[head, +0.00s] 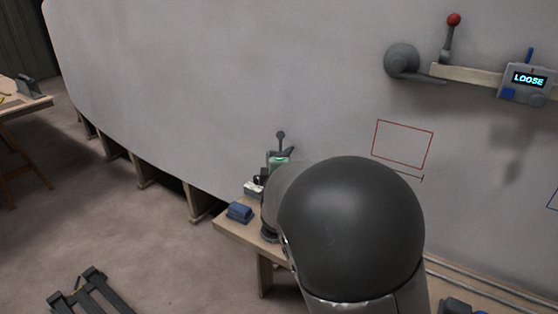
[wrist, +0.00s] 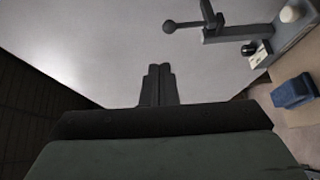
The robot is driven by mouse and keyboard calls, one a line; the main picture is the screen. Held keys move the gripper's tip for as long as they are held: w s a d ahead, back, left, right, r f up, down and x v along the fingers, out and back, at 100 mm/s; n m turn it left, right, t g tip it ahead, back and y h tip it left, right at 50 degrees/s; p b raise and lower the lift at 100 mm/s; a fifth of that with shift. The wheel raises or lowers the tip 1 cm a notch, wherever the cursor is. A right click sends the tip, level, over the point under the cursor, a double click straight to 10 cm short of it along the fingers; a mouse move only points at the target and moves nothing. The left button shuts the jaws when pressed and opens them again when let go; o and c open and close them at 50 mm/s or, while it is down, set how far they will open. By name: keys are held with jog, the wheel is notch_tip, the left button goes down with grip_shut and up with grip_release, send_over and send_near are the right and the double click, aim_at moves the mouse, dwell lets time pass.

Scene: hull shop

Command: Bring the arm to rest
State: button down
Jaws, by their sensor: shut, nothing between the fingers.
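My gripper (wrist: 159,72) shows in the wrist view with its two dark fingers together and nothing between them. Its fingertips point toward the pale hull surface (wrist: 90,45), with the gap to it hard to judge. In the head view a large dark rounded link of my arm fills the lower middle, and my gripper is hidden there.
A device with a ball-ended lever (wrist: 170,27) stands close by on the right, beside a blue block (wrist: 293,91) on a bench (head: 222,226). On the hull, a box (head: 527,82) reads LOOSE near a red-knobbed lever (head: 452,35). A dark frame (head: 90,292) lies lower left.

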jog(key=s+d+r+m+g+p, duration=0.2)
jog(key=s+d+m+g+p, duration=0.3)
jog(key=s, duration=0.7)
jog(key=s+d+r+m+g+h+p, duration=0.1)
jog(key=s+d+m+g+p, duration=0.5)
jog(key=s, duration=0.6)
jog(key=s+d+r+m+g+p, duration=0.3)
jog(key=s+d+m+g+p, duration=0.3)
jog(key=s, duration=0.7)
jog(key=d+m, duration=0.1)
jog(key=d, duration=0.1)
jog(key=shift+d, duration=0.35)
